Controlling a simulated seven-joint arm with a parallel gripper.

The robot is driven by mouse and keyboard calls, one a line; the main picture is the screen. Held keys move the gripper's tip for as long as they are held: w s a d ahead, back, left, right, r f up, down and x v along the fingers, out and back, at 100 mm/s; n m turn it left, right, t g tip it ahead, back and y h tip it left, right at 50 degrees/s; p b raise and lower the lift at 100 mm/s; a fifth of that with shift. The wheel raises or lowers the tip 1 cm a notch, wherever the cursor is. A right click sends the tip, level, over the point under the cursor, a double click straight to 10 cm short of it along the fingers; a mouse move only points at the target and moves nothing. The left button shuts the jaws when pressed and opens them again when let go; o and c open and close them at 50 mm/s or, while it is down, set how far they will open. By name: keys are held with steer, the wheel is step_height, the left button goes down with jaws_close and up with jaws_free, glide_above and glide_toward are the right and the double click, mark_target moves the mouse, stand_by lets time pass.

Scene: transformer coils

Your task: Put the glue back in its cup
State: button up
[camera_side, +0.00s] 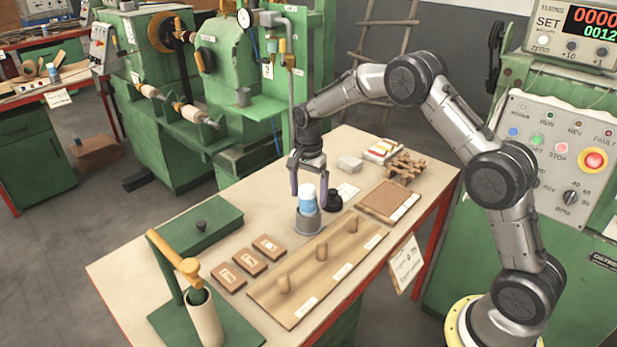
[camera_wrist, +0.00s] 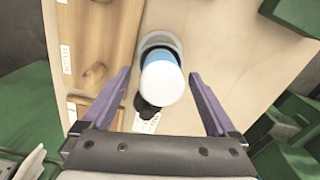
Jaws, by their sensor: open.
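The glue (camera_side: 308,196) is a small blue bottle with a white top, standing upright in a grey cup (camera_side: 306,221) on the bench. In the wrist view the glue's white cap (camera_wrist: 162,82) fills the middle, with the cup's grey rim (camera_wrist: 160,41) around the bottle. My gripper (camera_side: 309,190) is above the cup with its fingers pointing down, one on each side of the bottle's upper part. In the wrist view my gripper (camera_wrist: 164,95) has its purple fingers wide apart, with a gap between each finger and the bottle. The cup hides the bottle's lower part.
A wooden board with pegs (camera_side: 320,262) lies in front of the cup. A small black item (camera_side: 333,201) stands close by on the right. Brown blocks (camera_side: 268,247) and a green box (camera_side: 197,226) are to the left. Bare bench top lies behind the cup.

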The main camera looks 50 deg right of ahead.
step_height(320, 180, up, 13)
steer(key=shift+r, duration=0.2)
stand_by(0.9)
steer(key=s+a+r+t, duration=0.2)
steer(key=s+r, duration=0.2)
steer(key=r, duration=0.6)
steer(key=s+a+r+n+t, duration=0.25)
steer(key=s+r, duration=0.45)
steer(key=s, duration=0.5)
steer(key=s+a+f+n, duration=0.25)
steer(key=s+n, duration=0.35)
steer(key=s, duration=0.7)
steer(key=s+f+n+t, duration=0.1)
steer(key=s+f+n, duration=0.4)
steer(key=f+n, duration=0.2)
steer(key=shift+s+d+f, duration=0.25)
steer(key=shift+s+f, duration=0.15)
steer(key=shift+f, duration=0.45)
